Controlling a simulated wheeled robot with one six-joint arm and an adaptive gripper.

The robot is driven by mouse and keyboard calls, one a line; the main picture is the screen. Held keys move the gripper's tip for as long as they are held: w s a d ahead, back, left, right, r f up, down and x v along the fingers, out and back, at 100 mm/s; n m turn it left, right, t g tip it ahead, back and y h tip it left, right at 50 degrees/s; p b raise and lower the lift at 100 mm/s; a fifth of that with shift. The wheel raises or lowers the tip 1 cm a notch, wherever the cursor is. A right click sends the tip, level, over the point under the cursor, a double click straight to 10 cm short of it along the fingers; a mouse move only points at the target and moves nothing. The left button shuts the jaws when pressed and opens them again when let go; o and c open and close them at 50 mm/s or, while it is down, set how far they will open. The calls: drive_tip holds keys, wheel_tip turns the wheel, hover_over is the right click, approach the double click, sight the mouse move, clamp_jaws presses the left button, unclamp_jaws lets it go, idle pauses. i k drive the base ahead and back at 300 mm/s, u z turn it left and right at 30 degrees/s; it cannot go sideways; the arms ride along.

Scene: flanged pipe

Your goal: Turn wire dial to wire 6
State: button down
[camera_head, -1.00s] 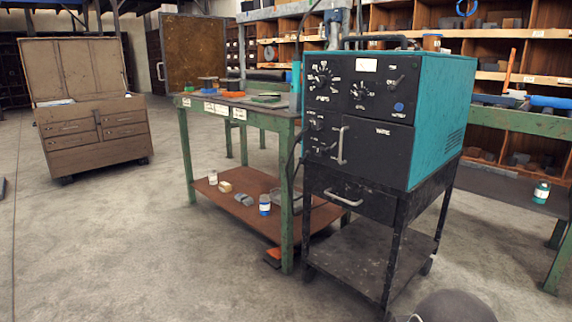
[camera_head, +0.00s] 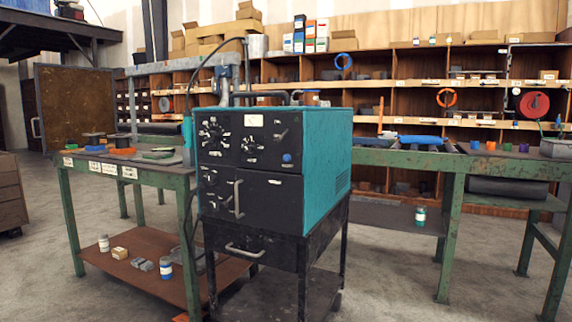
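A teal and black welding machine (camera_head: 327,150) stands on a black wheeled cart (camera_head: 300,250) in the middle of the head view. Its dark front panel carries several dials with white markings. A large dial (camera_head: 211,133) is at the upper left, another dial (camera_head: 251,147) is right of it, and smaller knobs (camera_head: 210,178) sit below at the left. The labels are too small to read, so I cannot tell which is the wire dial or its setting. A blue button (camera_head: 287,157) is at the right of the panel. My gripper is not in view.
A green workbench (camera_head: 180,182) with a lower shelf stands close on the left of the machine. Another green bench (camera_head: 445,200) stands behind to the right. Wooden shelving (camera_head: 400,95) lines the back. Bare concrete floor (camera_head: 390,280) lies in front on the right.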

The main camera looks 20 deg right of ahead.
sight(249, 149)
drive_tip(key=k, duration=0.65)
drive_tip(key=z, duration=0.7)
drive_tip(key=i, duration=1.55)
drive_tip(key=u, duration=0.45)
